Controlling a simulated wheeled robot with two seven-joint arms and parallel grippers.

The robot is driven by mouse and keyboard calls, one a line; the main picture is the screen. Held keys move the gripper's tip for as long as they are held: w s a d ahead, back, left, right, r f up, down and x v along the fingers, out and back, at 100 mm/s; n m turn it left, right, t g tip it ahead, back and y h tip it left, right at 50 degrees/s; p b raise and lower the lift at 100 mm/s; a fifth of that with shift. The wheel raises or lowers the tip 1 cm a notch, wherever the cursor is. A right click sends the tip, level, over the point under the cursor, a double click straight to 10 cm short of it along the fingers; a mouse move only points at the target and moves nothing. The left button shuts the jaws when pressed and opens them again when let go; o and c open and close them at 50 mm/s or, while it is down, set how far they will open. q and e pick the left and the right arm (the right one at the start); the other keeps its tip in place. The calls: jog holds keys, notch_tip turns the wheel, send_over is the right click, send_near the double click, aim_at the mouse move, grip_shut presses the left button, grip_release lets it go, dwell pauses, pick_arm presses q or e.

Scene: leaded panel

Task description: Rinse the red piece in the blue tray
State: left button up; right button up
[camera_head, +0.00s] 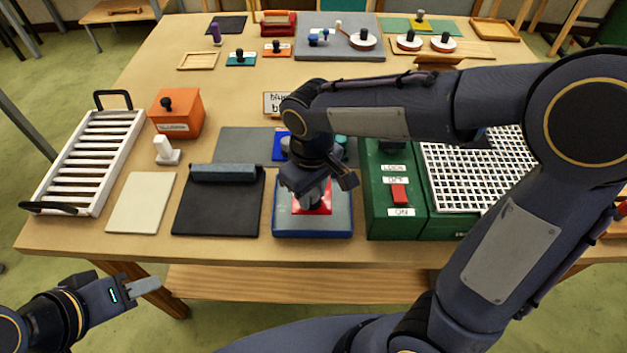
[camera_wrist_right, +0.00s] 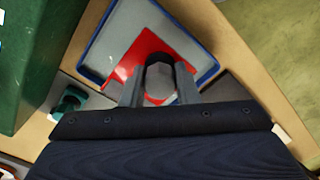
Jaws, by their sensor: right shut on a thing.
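The blue tray (camera_head: 312,227) stands at the front middle of the table, with a pale grey inside; it also shows in the right wrist view (camera_wrist_right: 118,32). The red piece (camera_wrist_right: 148,46) is flat and lies within the tray's outline, partly hidden under my gripper; a bit of red (camera_head: 326,199) shows in the head view. My right gripper (camera_wrist_right: 158,84) points down over the tray, its fingers shut around a grey knob (camera_wrist_right: 160,76) on the red piece. I cannot tell whether the piece touches the tray's floor. My left gripper (camera_head: 136,289) is empty, off the table's front edge.
Right of the tray is a green machine (camera_head: 401,225) with a red switch and a white grid (camera_head: 470,180). Left are a dark mat (camera_head: 215,215), a cream board (camera_head: 141,205), a white slatted rack (camera_head: 97,150) and an orange box (camera_head: 180,115). My right arm hides part of the table.

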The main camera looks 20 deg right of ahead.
aim_at(312, 207)
jog(key=shift+f+b, duration=2.1)
jog(key=shift+f, duration=0.6)
jog(key=shift+f, duration=0.3)
jog(key=shift+s+d, duration=0.1)
jog(key=shift+d, duration=0.3)
jog(key=shift+w+a, duration=0.25)
jog(key=shift+a, duration=0.55)
jog(key=shift+s+d, duration=0.15)
jog(key=shift+d, duration=0.25)
dwell(0.3)
dwell(1.1)
jog(key=shift+r+p, duration=2.1)
jog(key=shift+r, duration=0.45)
